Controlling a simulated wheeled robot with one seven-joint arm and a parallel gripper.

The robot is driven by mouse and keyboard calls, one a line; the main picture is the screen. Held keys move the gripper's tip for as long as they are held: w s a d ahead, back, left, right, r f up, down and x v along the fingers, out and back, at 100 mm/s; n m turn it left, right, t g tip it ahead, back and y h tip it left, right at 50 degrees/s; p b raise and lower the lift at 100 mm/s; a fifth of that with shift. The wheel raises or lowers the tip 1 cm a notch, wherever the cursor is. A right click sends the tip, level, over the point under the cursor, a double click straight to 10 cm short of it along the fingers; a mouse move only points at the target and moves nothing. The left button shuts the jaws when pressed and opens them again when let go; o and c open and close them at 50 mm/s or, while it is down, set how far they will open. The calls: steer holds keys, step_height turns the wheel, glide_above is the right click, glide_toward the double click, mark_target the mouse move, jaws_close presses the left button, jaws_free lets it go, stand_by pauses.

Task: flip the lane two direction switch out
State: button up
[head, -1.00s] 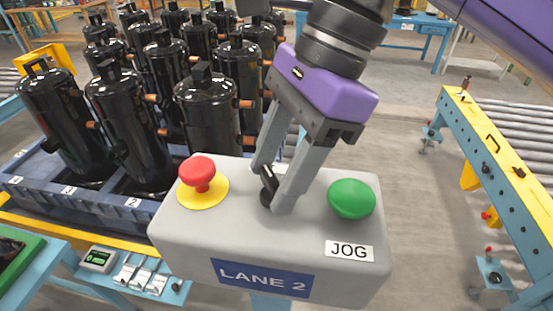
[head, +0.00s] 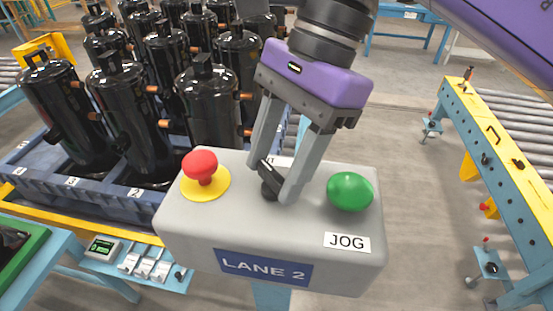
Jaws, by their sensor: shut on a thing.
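The grey LANE 2 control box (head: 190,230) stands in the front middle of the head view. Its black direction switch (head: 269,182) sits on the top face between a red mushroom button (head: 200,166) on a yellow ring and a green button (head: 350,191) above a JOG label. My gripper (head: 270,180) reaches down from above, its two grey fingers either side of the black switch handle, shut on it. The handle leans toward the upper left. Part of the switch is hidden by the right finger.
Black compressors (head: 130,120) stand in a blue pallet (head: 95,207) at the left. A roller conveyor with a yellow rail (head: 490,150) runs along the right. A small panel with white switches (head: 140,262) is at the lower left. Floor between box and conveyor is clear.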

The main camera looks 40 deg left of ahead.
steer(key=o, duration=1.4)
steer(key=shift+v, duration=3.95)
steer(key=shift+s, duration=0.1)
